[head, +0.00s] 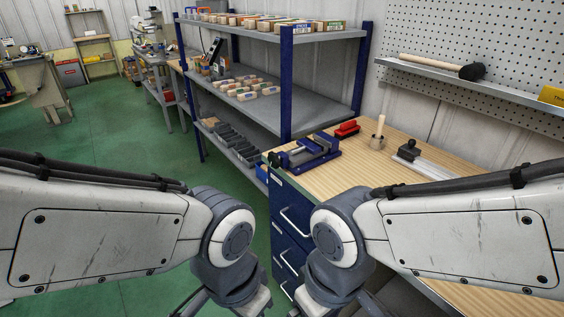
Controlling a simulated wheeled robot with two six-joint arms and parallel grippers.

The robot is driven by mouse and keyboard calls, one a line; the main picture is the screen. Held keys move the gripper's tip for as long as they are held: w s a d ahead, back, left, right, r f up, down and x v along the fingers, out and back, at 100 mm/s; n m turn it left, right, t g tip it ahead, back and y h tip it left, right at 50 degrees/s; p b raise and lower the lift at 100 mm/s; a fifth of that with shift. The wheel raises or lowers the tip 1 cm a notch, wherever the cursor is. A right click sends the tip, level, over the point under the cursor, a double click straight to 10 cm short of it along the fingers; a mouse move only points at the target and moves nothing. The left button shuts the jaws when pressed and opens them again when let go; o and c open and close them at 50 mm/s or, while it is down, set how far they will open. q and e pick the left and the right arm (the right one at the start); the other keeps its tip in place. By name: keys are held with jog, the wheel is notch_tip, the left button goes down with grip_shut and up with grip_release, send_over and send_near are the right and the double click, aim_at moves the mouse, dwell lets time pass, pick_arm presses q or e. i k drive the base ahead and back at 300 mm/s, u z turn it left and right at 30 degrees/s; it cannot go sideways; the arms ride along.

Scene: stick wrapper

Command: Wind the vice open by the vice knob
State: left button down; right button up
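A blue and grey vice (312,152) sits on the near left corner of the wooden bench top. A small dark vice knob (275,160) shows at its left end, close to the bench edge. How far the jaws stand apart is too small to tell. My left gripper (232,303) and my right gripper (333,300) hang low at the bottom of the head view, in front of the bench and apart from the vice. Their fingertips are cut off by the lower edge, so their opening is hidden.
The wooden bench top (350,178) also holds a red item (347,129), a pot with a stick (378,138) and a metal tool (420,160). Blue drawers (285,215) are below. A shelf rack (290,104) stands behind. Green floor is free at left.

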aim_at(274, 160)
jog(key=z, duration=0.45)
jog(key=k, duration=0.55)
jog(key=z, duration=0.4)
jog(key=i, duration=1.15)
jog(key=u, duration=1)
jog(key=i, duration=0.35)
jog(key=u, duration=0.3)
